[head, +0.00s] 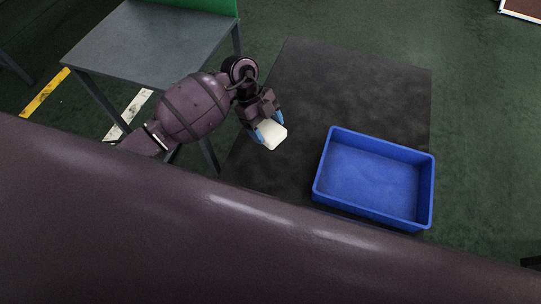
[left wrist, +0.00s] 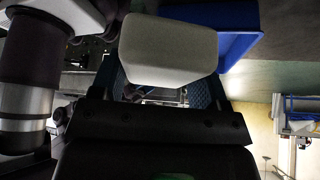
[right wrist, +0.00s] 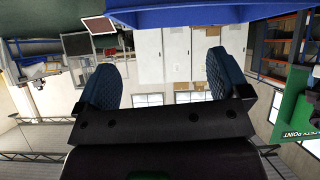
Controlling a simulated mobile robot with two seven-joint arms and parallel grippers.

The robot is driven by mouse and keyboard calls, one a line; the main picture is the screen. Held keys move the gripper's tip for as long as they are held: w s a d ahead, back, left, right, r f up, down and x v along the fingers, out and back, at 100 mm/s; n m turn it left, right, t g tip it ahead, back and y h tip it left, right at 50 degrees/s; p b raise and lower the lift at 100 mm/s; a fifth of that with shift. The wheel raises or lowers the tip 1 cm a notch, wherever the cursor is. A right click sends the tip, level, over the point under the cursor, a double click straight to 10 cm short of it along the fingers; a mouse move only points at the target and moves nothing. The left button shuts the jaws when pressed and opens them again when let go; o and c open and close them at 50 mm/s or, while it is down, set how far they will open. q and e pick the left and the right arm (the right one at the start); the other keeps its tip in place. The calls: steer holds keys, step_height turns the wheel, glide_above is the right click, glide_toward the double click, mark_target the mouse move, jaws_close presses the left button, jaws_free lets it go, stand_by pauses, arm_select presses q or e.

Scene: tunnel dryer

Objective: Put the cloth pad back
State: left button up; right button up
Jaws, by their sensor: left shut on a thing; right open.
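A white cloth pad (head: 272,134) is held between the blue fingertips of my left gripper (head: 266,127) in the head view. It is left of a blue crate (head: 433,182) and apart from it. In the left wrist view the pad (left wrist: 168,48) looks like a thick, rounded block at the fingers, with part of the blue crate (left wrist: 238,13) behind it. My right gripper (right wrist: 160,82) is open and empty in the right wrist view, below a blue surface (right wrist: 215,13) that looks like the crate. The head view does not show the right gripper.
The crate looks empty and stands on a dark mat (head: 345,75). A grey table (head: 150,40) with a green panel (head: 215,5) stands at the upper left, close to my left arm. My own purple body covers the lower head view.

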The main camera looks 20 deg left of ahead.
arm_select(q)
steer(key=f+b, duration=0.4)
steer(key=f, duration=1.1)
steer(key=shift+s+f, duration=0.1)
steer(key=shift+s, duration=0.1)
step_height(320, 180, down, 4)
steer(key=shift+f+b, duration=0.15)
steer(key=shift+b, duration=0.6)
steer(key=o, duration=0.9)
arm_select(e)
steer(key=f, duration=0.4)
steer(key=shift+a+f, duration=0.1)
steer(key=shift+a, duration=0.15)
